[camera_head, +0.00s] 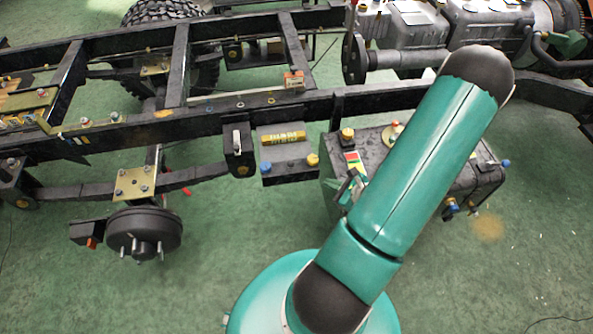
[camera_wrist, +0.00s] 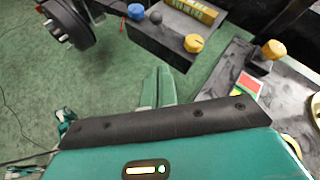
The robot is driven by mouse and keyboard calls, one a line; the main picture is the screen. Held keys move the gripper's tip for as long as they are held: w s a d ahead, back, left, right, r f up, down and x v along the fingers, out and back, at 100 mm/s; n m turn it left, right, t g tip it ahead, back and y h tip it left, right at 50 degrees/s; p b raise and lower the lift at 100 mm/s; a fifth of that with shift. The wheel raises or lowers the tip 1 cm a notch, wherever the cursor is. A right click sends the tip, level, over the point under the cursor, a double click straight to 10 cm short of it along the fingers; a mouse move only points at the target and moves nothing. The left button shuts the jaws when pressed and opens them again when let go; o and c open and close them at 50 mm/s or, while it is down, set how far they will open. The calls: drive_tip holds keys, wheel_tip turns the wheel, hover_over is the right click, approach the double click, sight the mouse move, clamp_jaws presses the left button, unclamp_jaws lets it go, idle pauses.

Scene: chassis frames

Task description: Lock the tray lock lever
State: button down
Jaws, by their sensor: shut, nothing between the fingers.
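I cannot pick out the tray lock lever with certainty. A small pale upright handle (camera_head: 237,141) on a dark block hangs from the chassis rail and may be it. Right of it, a grey box (camera_head: 290,172) has a yellow cylinder (camera_head: 283,138) on top, a blue knob and a yellow knob. The box also shows in the wrist view (camera_wrist: 165,42). My gripper (camera_head: 347,187) shows partly past my arm, right of and below the box. In the wrist view its green fingers (camera_wrist: 157,76) are together and empty, apart from the box and over the floor.
A dark tank-like unit (camera_head: 335,160) with yellow knobs and a coloured label stands behind my arm. A wheel hub (camera_head: 143,232) hangs at the left below the leaf spring. The chassis rail (camera_head: 200,122) runs across behind. Green floor is clear at the lower left.

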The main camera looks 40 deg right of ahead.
drive_tip(key=shift+d+f, duration=0.1)
drive_tip(key=shift+d, duration=0.05)
approach(290, 164)
drive_tip(key=shift+w+d+f, duration=0.6)
drive_tip(key=shift+w+f, duration=1.7)
drive_tip(key=shift+f, duration=0.25)
